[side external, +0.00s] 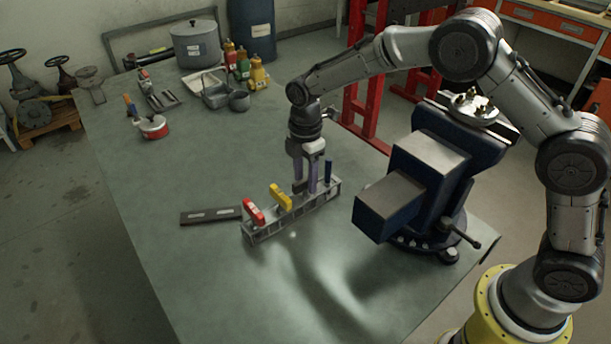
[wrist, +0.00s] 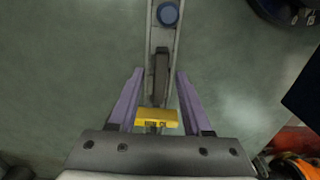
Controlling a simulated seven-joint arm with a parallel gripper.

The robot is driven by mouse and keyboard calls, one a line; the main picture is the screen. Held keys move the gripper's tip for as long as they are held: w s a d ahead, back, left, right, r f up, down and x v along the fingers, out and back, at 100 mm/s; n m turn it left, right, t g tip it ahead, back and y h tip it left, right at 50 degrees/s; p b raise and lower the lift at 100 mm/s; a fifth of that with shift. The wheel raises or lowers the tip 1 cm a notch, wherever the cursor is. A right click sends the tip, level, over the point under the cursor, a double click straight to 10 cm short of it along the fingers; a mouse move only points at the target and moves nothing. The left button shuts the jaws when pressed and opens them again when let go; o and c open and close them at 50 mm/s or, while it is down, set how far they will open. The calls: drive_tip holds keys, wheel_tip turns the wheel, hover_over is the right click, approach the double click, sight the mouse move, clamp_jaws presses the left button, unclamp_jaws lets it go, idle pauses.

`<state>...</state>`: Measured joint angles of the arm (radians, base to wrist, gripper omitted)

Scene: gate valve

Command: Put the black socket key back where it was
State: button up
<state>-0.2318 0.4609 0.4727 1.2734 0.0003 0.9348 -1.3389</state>
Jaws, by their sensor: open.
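A grey rack (side external: 262,234) with several slots stands on the green bench and holds coloured keys. The black socket key (wrist: 161,78) shows in the wrist view as a dark grip standing in the rack, between the blue and yellow keys. My gripper (side external: 306,186) is lowered over the rack, pointing down. Its purple fingers (wrist: 160,90) are open, one on each side of the black key, with visible gaps. In the side view the fingers largely hide the black key. How deep it sits in its slot cannot be told.
The rack also holds a red key (side external: 254,211), a yellow key (side external: 281,197) and a blue key (side external: 328,171). A dark labelled plate (side external: 210,216) lies left of it. A large blue vise (side external: 412,185) stands close on the right. The bench front is clear.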

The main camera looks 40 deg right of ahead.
wheel_tip(320, 180, up, 12)
drive_tip(key=shift+r, duration=0.2)
idle(0.4)
drive_tip(key=s+d+r+m+t, duration=0.1)
drive_tip(key=s+d+r+m, duration=0.35)
drive_tip(key=s, duration=0.25)
drive_tip(key=s+d+r+m+t, duration=0.2)
drive_tip(key=s+d+r+m, duration=0.15)
drive_tip(key=s+r, duration=0.3)
drive_tip(key=s+d+f+m+t, duration=0.1)
drive_tip(key=s+f+m, duration=0.1)
drive_tip(key=s+m, duration=0.3)
drive_tip(key=s+d+f+m+t, duration=0.1)
drive_tip(key=s+m, duration=0.4)
drive_tip(key=s, duration=0.8)
drive_tip(key=shift+s+d+f+t, duration=0.3)
drive_tip(key=shift+d+f, duration=0.45)
